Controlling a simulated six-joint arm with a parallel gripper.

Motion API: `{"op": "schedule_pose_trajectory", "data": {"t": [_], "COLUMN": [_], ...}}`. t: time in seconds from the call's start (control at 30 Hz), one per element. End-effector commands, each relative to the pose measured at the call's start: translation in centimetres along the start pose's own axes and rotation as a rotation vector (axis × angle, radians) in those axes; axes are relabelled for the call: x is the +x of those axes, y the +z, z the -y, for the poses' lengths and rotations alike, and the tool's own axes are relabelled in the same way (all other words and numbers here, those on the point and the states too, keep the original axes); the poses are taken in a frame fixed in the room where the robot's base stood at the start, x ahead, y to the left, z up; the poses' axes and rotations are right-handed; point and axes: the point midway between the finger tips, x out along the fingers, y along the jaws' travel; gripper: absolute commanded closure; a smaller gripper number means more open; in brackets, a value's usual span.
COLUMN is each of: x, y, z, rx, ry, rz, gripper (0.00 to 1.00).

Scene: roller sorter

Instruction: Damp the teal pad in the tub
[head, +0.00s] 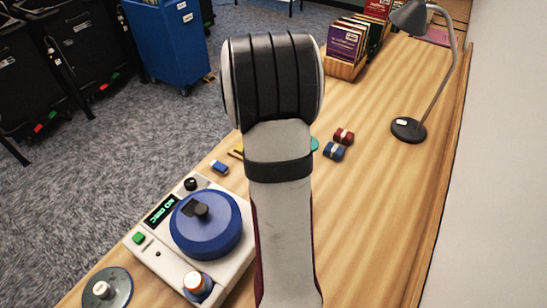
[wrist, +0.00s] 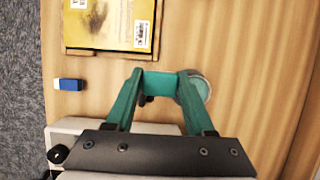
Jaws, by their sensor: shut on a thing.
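In the wrist view my gripper (wrist: 162,76) is shut on the teal pad (wrist: 163,85), which spans the gap between its two teal fingers. A small round tub (wrist: 208,88) with a grey rim and a teal inside lies just right of the pad, partly covered by the right finger. I cannot tell how high the pad is above the table. In the head view my own arm hides the gripper and the pad. A teal edge, likely the tub (head: 314,144), shows just right of the arm there.
A white machine (head: 233,262) with a blue disc (head: 206,224) stands left of my arm. A blue-and-white block (wrist: 69,84) and a tray with a yellow book (wrist: 115,22) lie near the gripper.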

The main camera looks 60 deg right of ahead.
Motion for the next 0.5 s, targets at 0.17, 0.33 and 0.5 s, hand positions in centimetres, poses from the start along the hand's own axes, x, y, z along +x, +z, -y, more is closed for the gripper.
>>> {"op": "schedule_pose_trajectory", "data": {"t": [0.17,0.33,0.5], "x": [0.0,0.0,1.4], "y": [0.0,0.0,-1.1], "z": [0.0,-0.1,-2.9], "rx": [0.0,0.0,-0.007], "ry": [0.0,0.0,-0.001], "rz": [0.0,0.0,-0.006], "gripper": [0.66,0.9,0.91]}}
